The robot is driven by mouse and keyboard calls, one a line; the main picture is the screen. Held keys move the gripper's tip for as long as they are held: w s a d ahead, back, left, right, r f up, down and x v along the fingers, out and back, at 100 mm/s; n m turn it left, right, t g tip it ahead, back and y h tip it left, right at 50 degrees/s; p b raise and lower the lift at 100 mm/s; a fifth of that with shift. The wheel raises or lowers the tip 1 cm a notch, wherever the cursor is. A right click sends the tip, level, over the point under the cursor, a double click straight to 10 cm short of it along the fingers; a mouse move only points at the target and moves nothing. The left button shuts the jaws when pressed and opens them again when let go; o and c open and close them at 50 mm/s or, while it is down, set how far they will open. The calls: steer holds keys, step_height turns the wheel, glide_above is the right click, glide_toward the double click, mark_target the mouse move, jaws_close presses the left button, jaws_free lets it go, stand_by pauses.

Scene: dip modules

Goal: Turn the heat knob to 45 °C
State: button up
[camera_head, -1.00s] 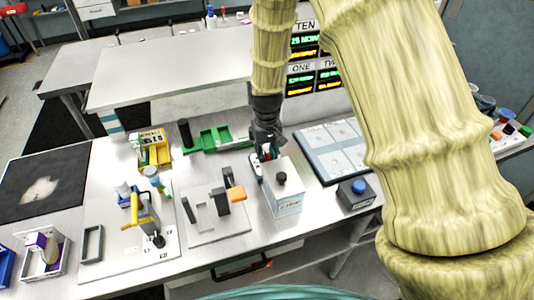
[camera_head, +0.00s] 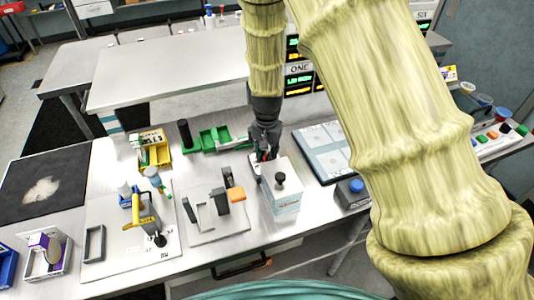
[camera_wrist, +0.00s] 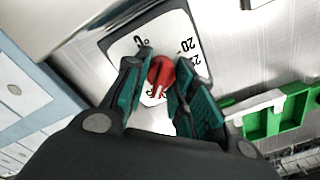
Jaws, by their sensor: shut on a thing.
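The red heat knob (camera_wrist: 160,76) sits on a white dial plate (camera_wrist: 176,32) with black printed numbers, of which 20 and part of a neighbouring number show in the wrist view. My gripper (camera_wrist: 158,88) is shut on the knob, with a teal-padded finger on each side of it. In the head view my gripper (camera_head: 264,152) is at the back left edge of a white box (camera_head: 285,192) with a black knob on top.
A blue-button box (camera_head: 353,192) and a panelled board (camera_head: 322,150) stand to the right. Green bins (camera_head: 215,138) lie behind on the left, also in the wrist view (camera_wrist: 265,122). A grey fixture with an orange block (camera_head: 236,195) stands close on the left.

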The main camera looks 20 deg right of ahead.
mark_target(267, 153)
steer(key=shift+w, duration=0.1)
stand_by(0.3)
steer(key=o, duration=1)
steer(key=shift+o, duration=0.2)
step_height(267, 153, up, 12)
steer(key=shift+d, duration=0.1)
stand_by(0.4)
